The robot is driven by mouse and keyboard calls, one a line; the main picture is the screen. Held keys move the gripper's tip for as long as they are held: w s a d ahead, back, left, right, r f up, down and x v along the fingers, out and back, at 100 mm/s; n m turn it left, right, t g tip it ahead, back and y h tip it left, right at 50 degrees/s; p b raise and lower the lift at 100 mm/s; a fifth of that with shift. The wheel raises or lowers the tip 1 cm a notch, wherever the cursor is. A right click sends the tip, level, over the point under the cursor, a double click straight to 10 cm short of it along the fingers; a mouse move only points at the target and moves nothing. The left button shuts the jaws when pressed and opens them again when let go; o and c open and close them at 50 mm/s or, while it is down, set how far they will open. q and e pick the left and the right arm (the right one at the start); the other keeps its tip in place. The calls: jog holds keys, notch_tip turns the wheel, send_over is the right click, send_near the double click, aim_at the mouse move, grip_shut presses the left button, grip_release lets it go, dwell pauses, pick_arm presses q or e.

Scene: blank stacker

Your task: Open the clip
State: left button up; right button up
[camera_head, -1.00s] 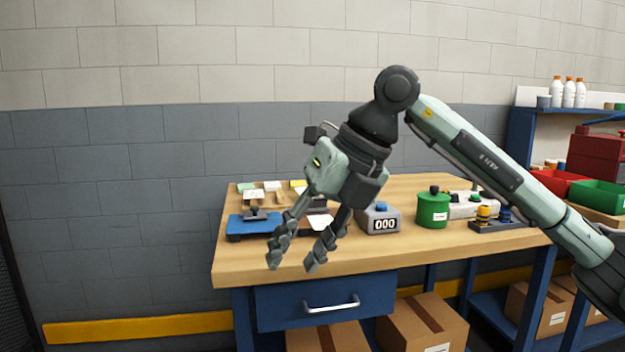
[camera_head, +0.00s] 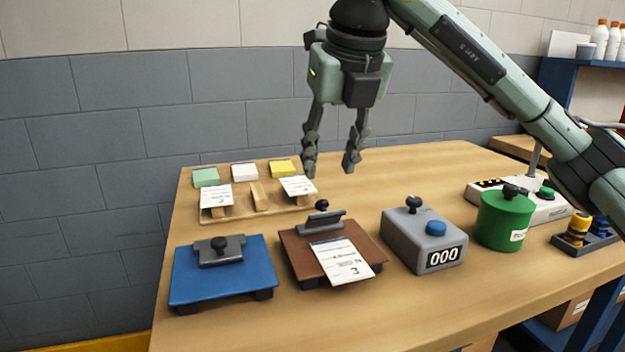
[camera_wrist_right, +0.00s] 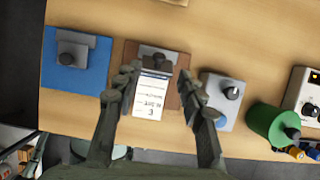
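A brown clipboard (camera_head: 302,263) lies on the workbench with a grey clip (camera_head: 322,222) and black knob at its back edge. A white printed card marked 3 (camera_head: 342,260) lies on it, hanging over its front edge. A blue clipboard (camera_head: 222,277) with a similar grey clip (camera_head: 221,251) and knob lies to its left. My right gripper (camera_head: 330,168) is open and empty, pointing down above the bench. In the right wrist view, the brown board (camera_wrist_right: 163,93) with its card and clip shows between the open fingers (camera_wrist_right: 158,85). My left gripper is not in view.
Behind the clipboards, a wooden rack (camera_head: 240,212) holds cards, with green, white and yellow pads (camera_head: 283,169) behind it. To the right stand a grey counter box reading 000 (camera_head: 423,243), a green canister (camera_head: 502,220) and a white device (camera_head: 543,208).

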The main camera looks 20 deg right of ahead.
aim_at(324, 202)
jog(key=x, duration=0.7)
jog(key=shift+f, duration=0.25)
grip_shut()
